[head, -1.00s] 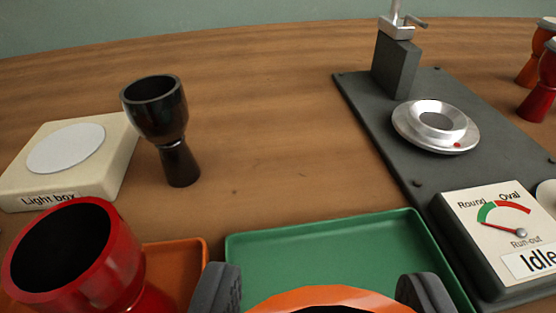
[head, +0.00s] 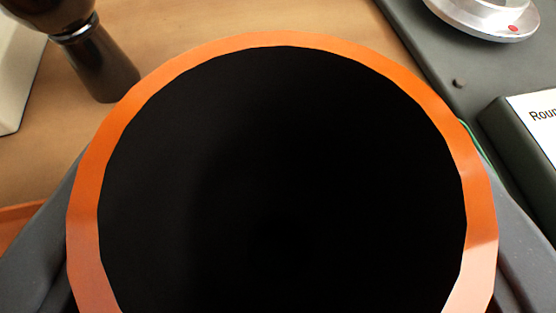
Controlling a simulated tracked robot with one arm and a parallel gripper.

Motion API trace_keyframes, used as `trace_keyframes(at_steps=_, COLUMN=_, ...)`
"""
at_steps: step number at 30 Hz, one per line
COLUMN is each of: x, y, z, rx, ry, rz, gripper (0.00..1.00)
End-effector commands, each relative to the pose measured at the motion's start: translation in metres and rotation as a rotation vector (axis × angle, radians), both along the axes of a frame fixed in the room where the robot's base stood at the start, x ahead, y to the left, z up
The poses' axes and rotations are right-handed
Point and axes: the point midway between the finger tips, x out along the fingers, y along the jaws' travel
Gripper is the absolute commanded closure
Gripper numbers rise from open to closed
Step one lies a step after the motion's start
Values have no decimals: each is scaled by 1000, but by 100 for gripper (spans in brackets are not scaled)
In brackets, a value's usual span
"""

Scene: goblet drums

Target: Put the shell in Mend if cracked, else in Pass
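The orange goblet shell (head: 282,39) fills most of the view, its round mouth facing the camera. Its inside is plain black and its outer wall is hidden behind the rim. No crack shows on the visible part of the rim; the bottom of the rim is cut off. My gripper (head: 282,255) has a dark grey finger on each side of the shell, partly hidden behind the rim. It appears shut on the shell, though the contact itself is hidden. No Mend or Pass label is in view.
A black goblet drum (head: 100,62) stands at the upper left beside the cream light box (head: 14,75). A silver disc (head: 488,18) with a red dot sits on the dark plate at upper right, near the gauge box (head: 505,125). An orange tray edge (head: 18,222) shows at lower left.

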Motion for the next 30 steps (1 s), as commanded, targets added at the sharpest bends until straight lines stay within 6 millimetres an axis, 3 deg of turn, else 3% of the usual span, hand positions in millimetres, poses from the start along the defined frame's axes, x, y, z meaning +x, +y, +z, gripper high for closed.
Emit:
trace_keyframes(at_steps=9, x=0, y=0, z=-2, rx=0, ry=-1, rz=0, gripper=78)
trace_keyframes(at_steps=10, x=0, y=0, z=-1, rx=1, ry=-1, rz=0, gripper=43)
trace_keyframes(at_steps=12, x=0, y=0, z=-1, rx=0, ry=-1, rz=0, gripper=30)
trace_keyframes(at_steps=22, x=0, y=0, z=3, rx=1, ry=-2, rz=0, gripper=30)
trace_keyframes(at_steps=30, x=-31, y=-1, z=15, rx=-1, ry=-1, rz=1, gripper=30)
